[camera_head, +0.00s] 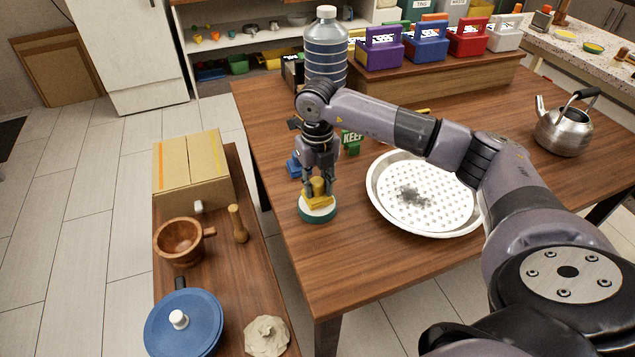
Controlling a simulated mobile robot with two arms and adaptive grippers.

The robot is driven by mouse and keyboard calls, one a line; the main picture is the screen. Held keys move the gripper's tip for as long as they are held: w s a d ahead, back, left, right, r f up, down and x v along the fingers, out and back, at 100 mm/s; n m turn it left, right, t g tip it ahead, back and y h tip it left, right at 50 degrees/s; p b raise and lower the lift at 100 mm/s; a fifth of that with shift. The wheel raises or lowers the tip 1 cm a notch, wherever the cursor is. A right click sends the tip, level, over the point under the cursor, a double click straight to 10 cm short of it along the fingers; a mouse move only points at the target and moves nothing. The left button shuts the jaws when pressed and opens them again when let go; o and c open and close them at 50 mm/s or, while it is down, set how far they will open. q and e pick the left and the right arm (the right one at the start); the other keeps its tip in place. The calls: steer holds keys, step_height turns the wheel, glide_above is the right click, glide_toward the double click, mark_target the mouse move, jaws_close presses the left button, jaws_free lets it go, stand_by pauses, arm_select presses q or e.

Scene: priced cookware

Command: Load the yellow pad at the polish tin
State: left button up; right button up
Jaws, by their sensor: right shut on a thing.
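The yellow pad (319,201) is in my right gripper (318,188), which points straight down near the left edge of the table. The gripper is shut on the pad. The polish tin (317,214), a low round tin with a green side and a pale top, stands on the table directly under the pad. The pad appears to touch the tin's top, but the fingers partly hide the contact. My left gripper is not in view.
A white perforated pan (455,225) with a dark smudge lies right of the tin. A large water bottle (325,50) and a blue item (293,168) stand behind. A kettle (565,130) is far right. A lower bench (222,262) holds a box, wooden bowl and blue lid.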

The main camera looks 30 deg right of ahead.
mark_target(317, 181)
steer(key=shift+f+b, duration=0.35)
steer(key=shift+f, duration=0.2)
stand_by(1.8)
steer(key=shift+r+p, duration=2.55)
steer(key=shift+r, duration=1.05)
